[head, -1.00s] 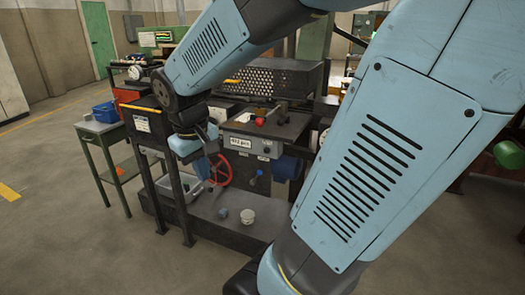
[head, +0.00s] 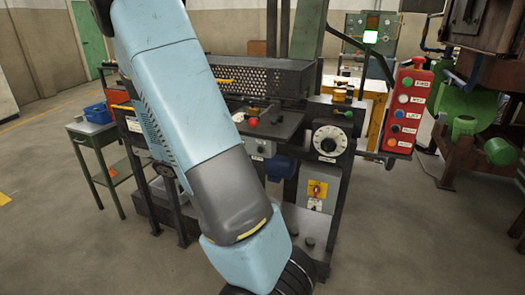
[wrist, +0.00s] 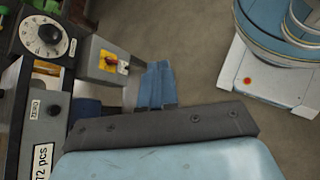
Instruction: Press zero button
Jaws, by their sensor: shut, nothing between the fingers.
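The grey counter panel with the "72 pcs" display (wrist: 43,160) is at the left edge of the wrist view. A small ZERO label (wrist: 35,109) sits above the display, with a black round button (wrist: 54,111) beside it. My gripper (wrist: 158,70) points up in the wrist view, its blue fingers together and empty. It is to the right of the panel and apart from the button in the picture. In the head view, part of the counter panel (head: 262,147) shows beside my arm, which hides the rest. I cannot make out my gripper there.
A white dial (head: 329,140) and a yellow switch plate (head: 317,189) are on the machine right of the counter panel. A red push-button box (head: 405,110) hangs farther right. A green side table (head: 95,130) with a blue bin stands at left. The front floor is open.

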